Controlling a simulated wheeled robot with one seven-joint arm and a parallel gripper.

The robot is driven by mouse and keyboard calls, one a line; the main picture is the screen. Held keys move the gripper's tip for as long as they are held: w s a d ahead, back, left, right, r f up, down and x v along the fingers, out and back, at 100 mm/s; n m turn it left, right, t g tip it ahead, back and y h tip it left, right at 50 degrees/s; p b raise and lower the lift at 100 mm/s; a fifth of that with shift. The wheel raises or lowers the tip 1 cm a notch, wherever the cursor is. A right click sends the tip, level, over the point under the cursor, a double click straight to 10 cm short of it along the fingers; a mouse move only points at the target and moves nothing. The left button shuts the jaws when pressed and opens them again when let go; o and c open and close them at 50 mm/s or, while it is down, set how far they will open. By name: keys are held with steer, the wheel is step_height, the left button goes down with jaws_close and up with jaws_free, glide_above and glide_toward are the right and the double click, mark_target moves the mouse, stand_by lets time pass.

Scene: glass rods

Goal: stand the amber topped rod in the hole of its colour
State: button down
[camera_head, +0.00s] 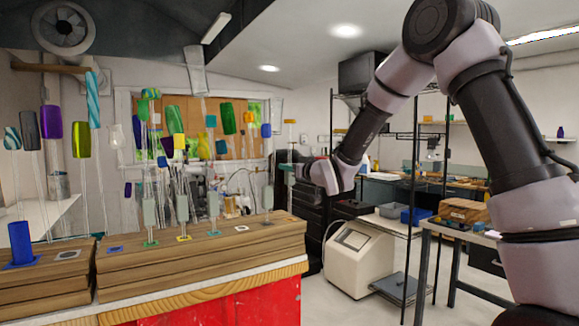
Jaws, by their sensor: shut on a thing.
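The amber topped rod shows its small orange-brown top (290,121) to the right of the window, with a thin clear stem below it. My gripper (291,168) reaches in from the right and is shut on this stem, well below the top. The rod looks upright and is held up beyond the right end of the wooden block (205,262). The lower end of the stem is hard to make out. The block's top has a row of coloured square hole markings. A small brownish marking (268,223) near its right end may be the amber hole, but it is too small to be sure.
The blue (115,250) and white (241,228) markings look free. A blue cylinder (21,243) stands on a second block at left. Many coloured-topped rods crowd behind.

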mark_target(290, 187)
steer(key=shift+f, duration=3.25)
steer(key=shift+c, duration=2.4)
jaws_free()
